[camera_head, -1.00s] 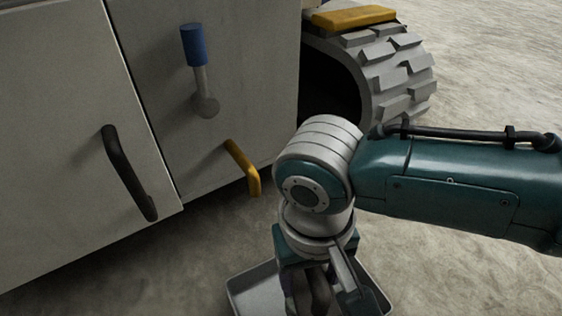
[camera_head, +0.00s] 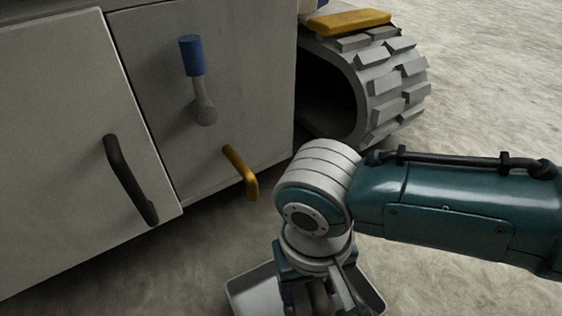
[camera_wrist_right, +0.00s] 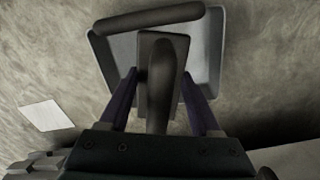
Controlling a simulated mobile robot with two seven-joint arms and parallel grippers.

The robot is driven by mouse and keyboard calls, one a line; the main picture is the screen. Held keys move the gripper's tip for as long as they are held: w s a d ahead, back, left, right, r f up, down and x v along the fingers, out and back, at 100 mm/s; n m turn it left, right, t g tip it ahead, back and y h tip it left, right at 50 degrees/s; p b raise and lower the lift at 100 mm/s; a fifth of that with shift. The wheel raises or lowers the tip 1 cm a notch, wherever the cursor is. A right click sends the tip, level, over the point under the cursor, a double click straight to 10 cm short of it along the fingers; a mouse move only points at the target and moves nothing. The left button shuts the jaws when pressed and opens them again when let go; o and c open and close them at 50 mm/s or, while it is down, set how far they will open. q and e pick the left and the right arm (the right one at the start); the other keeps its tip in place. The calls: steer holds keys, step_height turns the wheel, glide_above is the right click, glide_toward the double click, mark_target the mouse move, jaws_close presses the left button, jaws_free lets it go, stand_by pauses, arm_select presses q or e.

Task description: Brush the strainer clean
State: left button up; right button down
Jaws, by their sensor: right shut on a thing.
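In the right wrist view, my right gripper (camera_wrist_right: 160,84) is shut on a dark block with a raised rounded handle (camera_wrist_right: 162,60), which looks like the brush. Its purple fingers press on the block's two sides. A dark cylinder (camera_wrist_right: 160,17), perhaps the strainer, lies across the far end of a shallow grey tray (camera_wrist_right: 207,45). The block is over the tray; whether it touches anything below is hidden. In the head view, my right gripper (camera_head: 316,288) points down over the same tray (camera_head: 250,289), and its fingers are mostly hidden. My left gripper is not in view.
A grey machine cabinet (camera_head: 60,130) stands at left with a black handle (camera_head: 130,180), a blue-gripped lever (camera_head: 192,57) and a yellow handle (camera_head: 241,172). A track (camera_head: 390,80) is behind. A white sheet (camera_wrist_right: 45,115) lies on the ground. The floor at right is clear.

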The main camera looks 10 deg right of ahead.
steer(key=shift+w+d+f+b, duration=0.1)
steer(key=shift+w+f+b, duration=0.1)
steer(key=shift+w+b, duration=0.75)
steer(key=shift+w+p, duration=0.25)
steer(key=shift+p, duration=0.05)
steer(key=shift+s+r+p, duration=0.25)
steer(key=shift+s+p, duration=0.35)
steer(key=shift+p, duration=0.55)
steer(key=shift+s+p, duration=0.65)
steer(key=shift+s, duration=0.15)
steer(key=shift+w+f, duration=0.1)
